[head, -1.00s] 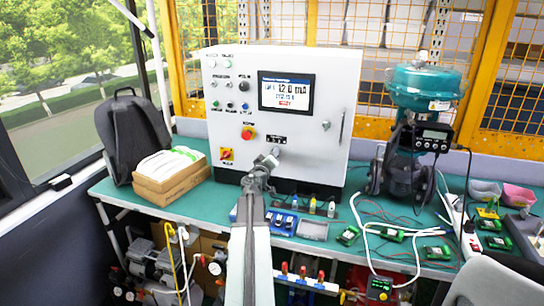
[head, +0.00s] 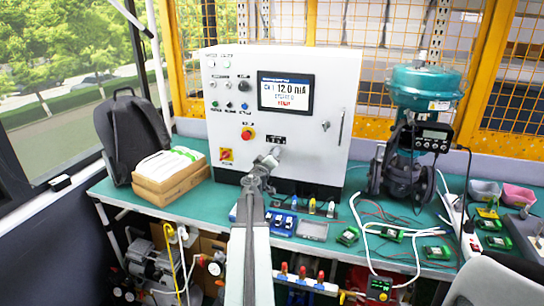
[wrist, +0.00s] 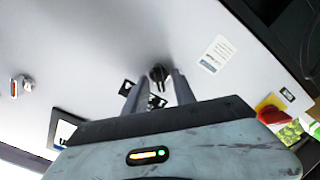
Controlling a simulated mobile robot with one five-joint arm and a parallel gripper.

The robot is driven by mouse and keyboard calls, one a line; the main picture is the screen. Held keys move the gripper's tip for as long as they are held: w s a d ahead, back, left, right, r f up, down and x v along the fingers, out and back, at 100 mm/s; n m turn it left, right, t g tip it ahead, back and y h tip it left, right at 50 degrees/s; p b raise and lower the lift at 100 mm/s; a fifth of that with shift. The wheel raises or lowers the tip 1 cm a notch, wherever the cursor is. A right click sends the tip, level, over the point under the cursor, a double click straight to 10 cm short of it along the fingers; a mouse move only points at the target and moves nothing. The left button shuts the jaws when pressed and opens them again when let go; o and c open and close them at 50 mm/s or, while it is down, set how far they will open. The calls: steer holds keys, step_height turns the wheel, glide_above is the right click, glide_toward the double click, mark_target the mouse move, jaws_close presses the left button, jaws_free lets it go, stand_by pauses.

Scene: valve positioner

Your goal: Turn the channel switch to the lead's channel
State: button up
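The white control cabinet (head: 225,165) stands on the green bench with a lit screen (head: 286,92) that appears to read 12.0 mA. My gripper (head: 268,158) is at the lower middle of its front, covering part of the panel there. In the wrist view, a black knob (wrist: 158,73) shows between and just beyond the tips of my gripper (wrist: 156,84). The fingers stand apart, and I cannot tell whether either touches the knob. The knob's pointer direction and the small black labels beside it are too small to read. I cannot tell which lead is meant.
A red-and-yellow rotary switch (head: 226,155) and a red emergency button (head: 248,133) sit left of my gripper. Small coloured connectors (head: 312,205) stand before the cabinet. A teal valve actuator (head: 425,85) stands to the right, with loose cables and green boards (head: 347,236).

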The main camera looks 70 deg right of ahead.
steer(key=shift+a, duration=0.1)
steer(key=a, duration=0.7)
steer(key=shift+s+a, duration=0.25)
steer(key=shift+a, duration=0.05)
steer(key=shift+w, duration=0.1)
